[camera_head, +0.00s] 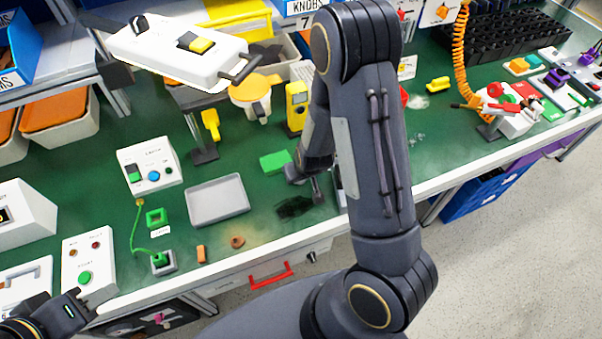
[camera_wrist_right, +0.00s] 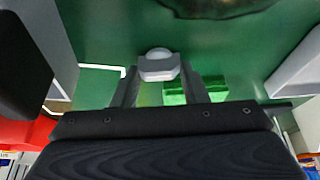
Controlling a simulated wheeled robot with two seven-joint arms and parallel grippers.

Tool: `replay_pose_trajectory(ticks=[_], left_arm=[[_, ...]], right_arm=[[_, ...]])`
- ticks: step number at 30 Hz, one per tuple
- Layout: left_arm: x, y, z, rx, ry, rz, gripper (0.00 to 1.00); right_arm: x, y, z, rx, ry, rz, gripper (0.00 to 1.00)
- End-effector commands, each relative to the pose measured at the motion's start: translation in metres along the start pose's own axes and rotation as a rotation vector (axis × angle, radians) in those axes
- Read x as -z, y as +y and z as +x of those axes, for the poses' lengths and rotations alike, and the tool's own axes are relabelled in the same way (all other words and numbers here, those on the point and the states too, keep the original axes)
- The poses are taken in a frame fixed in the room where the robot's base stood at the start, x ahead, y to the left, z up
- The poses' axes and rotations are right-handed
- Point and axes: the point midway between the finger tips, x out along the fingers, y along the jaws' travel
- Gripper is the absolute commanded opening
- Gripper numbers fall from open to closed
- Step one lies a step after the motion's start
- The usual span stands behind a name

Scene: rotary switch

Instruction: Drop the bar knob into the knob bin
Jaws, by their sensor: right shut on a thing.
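My right gripper (camera_wrist_right: 160,85) is shut on a light grey knob, which looks like the bar knob (camera_wrist_right: 158,66), held between its fingertips. In the head view, my right arm largely hides this gripper, which is low over the green bench mat between a green block (camera_head: 275,162) and a dark stain; the knob cannot be made out there. A blue bin (camera_head: 290,24) labelled KNOBS stands at the top. Another blue bin (camera_head: 22,45) at the far left has a partly cut-off label ending in BS. My left gripper (camera_head: 78,303) is at the lower left; its finger gap is unclear.
An empty grey tray (camera_head: 217,201) lies on the mat. Nearby are a white box with buttons (camera_head: 150,165), a yellow multimeter (camera_head: 296,105) and small loose parts. A raised white panel (camera_head: 180,52) is at the upper left. A red-buttoned box (camera_head: 500,108) stands at the right.

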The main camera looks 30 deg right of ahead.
Motion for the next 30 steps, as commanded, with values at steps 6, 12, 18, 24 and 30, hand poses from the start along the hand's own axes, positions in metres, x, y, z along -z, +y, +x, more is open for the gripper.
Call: replay_pose_trajectory(ticks=[6, 12, 18, 24, 30], left_arm=[[-0.001, -0.001, 0.002, 0.0, 0.0, 0.0, 0.36], [-0.001, -0.001, 0.002, 0.0, 0.0, 0.0, 0.36], [0.001, 0.001, -0.002, 0.0, 0.0, 0.0, 0.36], [0.002, 0.002, -0.003, 0.0, 0.0, 0.0, 0.36], [0.006, 0.006, -0.013, 0.0, 0.0, 0.0, 0.36]], right_arm=[[-0.001, 0.0, 0.002, 0.0, -0.001, 0.0, 0.55], [-0.001, 0.0, 0.002, 0.0, -0.001, 0.0, 0.61], [0.001, 0.0, -0.003, 0.0, -0.001, 0.0, 0.61], [0.002, -0.001, -0.034, 0.002, 0.003, -0.001, 0.61], [0.002, -0.002, -0.08, 0.003, 0.004, -0.002, 0.61]])
